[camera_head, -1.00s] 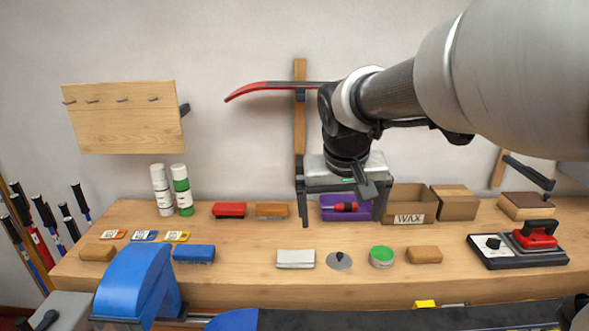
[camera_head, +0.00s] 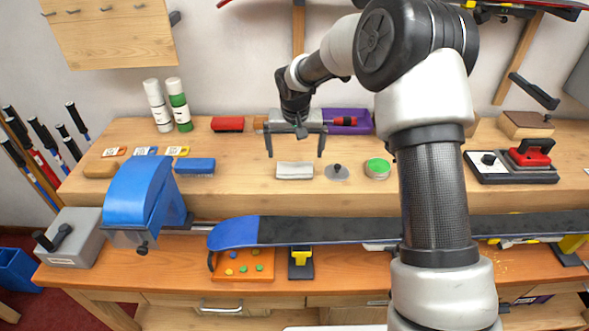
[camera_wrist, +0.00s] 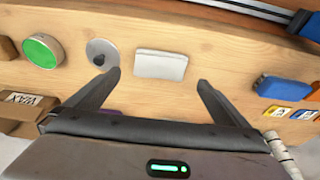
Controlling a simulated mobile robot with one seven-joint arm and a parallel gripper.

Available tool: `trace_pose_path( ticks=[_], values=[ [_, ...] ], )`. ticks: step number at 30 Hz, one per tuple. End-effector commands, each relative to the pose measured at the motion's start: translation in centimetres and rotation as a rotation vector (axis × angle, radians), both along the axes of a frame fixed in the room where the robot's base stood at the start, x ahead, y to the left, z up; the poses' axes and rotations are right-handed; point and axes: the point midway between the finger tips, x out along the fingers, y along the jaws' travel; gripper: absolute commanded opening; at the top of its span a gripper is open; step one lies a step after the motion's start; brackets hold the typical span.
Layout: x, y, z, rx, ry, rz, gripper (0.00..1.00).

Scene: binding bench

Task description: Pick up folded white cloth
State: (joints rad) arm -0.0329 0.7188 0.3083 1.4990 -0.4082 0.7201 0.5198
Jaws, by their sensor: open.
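The folded white cloth (camera_head: 295,170) lies flat on the upper wooden bench shelf, between the blue brush and a grey disc with a knob. In the wrist view the cloth (camera_wrist: 160,65) sits just beyond my open fingertips, roughly centred between them. My gripper (camera_head: 295,150) is open and empty, pointing down above the shelf behind the cloth; its fingers (camera_wrist: 158,80) also show in the wrist view. The gripper does not touch the cloth.
The grey disc (camera_head: 337,171) and green-lidded tin (camera_head: 377,168) stand right of the cloth. The blue brush (camera_head: 194,166) is to its left. A red brush (camera_head: 228,124) and purple tray (camera_head: 349,121) are behind. A ski (camera_head: 330,229) lies clamped in front, lower down.

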Motion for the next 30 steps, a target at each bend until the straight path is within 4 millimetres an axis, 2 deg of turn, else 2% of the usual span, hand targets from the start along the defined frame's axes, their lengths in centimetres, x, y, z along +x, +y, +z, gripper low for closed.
trace_pose_path(
  ticks=[3,11,21,29,30],
  values=[
    [0.5,0.0,-2.0,0.000,0.002,0.000,1.00],
    [1.1,0.0,-3.8,0.000,0.001,0.000,1.00],
    [2.9,0.2,-7.9,0.001,0.000,0.000,1.00],
    [3.0,0.2,-8.2,0.001,-0.002,-0.001,1.00],
    [3.0,0.2,-8.2,0.001,-0.002,-0.001,0.97]
  ],
)
